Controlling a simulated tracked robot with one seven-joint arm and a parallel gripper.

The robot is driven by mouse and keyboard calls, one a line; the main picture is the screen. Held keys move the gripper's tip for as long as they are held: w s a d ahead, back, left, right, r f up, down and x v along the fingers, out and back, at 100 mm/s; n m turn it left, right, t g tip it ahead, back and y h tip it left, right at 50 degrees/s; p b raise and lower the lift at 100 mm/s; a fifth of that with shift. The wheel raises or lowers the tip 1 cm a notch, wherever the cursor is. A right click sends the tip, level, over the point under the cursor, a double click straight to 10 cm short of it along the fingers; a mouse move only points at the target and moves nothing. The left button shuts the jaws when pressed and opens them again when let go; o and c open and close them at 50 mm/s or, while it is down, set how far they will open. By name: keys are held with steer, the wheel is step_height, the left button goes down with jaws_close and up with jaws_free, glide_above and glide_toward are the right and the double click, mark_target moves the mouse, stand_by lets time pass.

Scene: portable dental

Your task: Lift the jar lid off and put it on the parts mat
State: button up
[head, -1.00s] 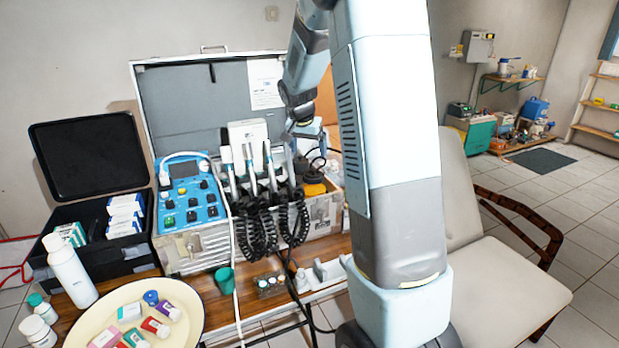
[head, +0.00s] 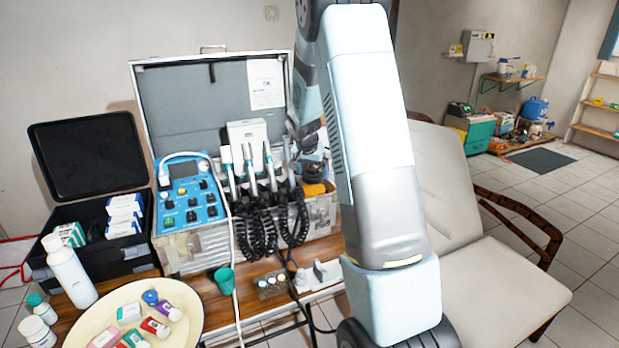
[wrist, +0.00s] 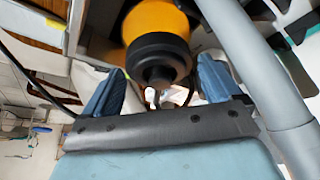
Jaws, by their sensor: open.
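The jar has an orange body (wrist: 155,20) and a black stepped lid (wrist: 158,50) with a knob, at the top middle of the wrist view. My gripper (wrist: 160,84) is open, its two blue fingers spread to either side of the lid's knob end. I see no finger clearly touching the lid. In the head view the jar's orange body (head: 314,189) stands at the right end of the metal case, its dark top partly covered by my arm. My fingertips cannot be made out there. I cannot pick out the parts mat with certainty.
The open metal case (head: 188,250) holds a blue control panel (head: 188,196) and several corded handpieces beside the jar. A cream basin (head: 190,330), green cup (head: 224,279) and small tray (head: 270,290) stand in front. A beige chair (head: 500,285) is at right.

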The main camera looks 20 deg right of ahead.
steer(key=shift+d+f, duration=0.1)
steer(key=shift+f, duration=0.1)
steer(key=c, duration=0.8)
steer(key=shift+r, duration=0.15)
